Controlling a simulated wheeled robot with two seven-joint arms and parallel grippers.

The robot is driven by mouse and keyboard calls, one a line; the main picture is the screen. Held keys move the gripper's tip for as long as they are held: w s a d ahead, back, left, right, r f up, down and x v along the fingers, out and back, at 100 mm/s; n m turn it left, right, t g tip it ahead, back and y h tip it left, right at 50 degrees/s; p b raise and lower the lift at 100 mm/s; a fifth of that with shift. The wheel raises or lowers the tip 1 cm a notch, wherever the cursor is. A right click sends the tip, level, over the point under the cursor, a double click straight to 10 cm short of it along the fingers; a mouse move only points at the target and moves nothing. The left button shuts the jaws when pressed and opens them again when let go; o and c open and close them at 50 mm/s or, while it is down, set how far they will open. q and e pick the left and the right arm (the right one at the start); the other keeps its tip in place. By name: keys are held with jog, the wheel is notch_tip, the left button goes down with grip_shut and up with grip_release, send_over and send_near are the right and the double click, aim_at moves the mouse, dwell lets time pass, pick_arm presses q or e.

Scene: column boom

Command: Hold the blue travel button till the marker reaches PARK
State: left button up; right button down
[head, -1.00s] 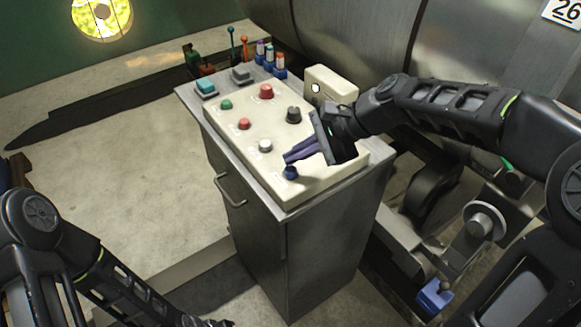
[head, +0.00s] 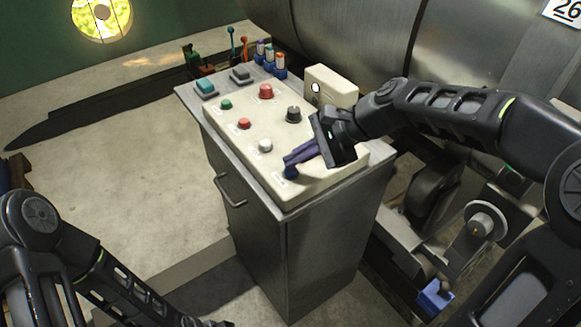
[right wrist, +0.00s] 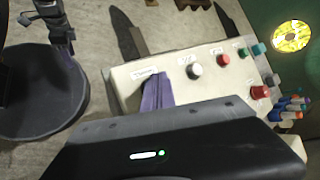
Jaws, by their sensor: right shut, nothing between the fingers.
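The blue button (head: 290,172) sits at the near corner of the cream control panel (head: 318,187). My right gripper (head: 288,163) is shut and empty, its purple fingers pointing down at the button. The fingertips overlap the button's top edge in the head view; I cannot tell whether they touch or press it. In the right wrist view the shut fingers (right wrist: 157,95) hide the blue button. I cannot make out the marker or a PARK label.
Close by on the panel are a white button (head: 265,146), a red button (head: 243,124), a green button (head: 226,104), a black knob (head: 293,114) and a larger red button (head: 266,91). A cream box (head: 331,84) stands behind. A large metal cylinder (head: 350,35) blocks the back.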

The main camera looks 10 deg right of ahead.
aim_at(296, 169)
jog(key=shift+f, duration=0.45)
jog(key=shift+r, duration=0.1)
dwell(4.4)
jog(key=shift+r+p, duration=0.65)
jog(key=shift+r, duration=0.25)
notch_tip(296, 169, up, 5)
jog(key=p, duration=0.4)
dwell(0.7)
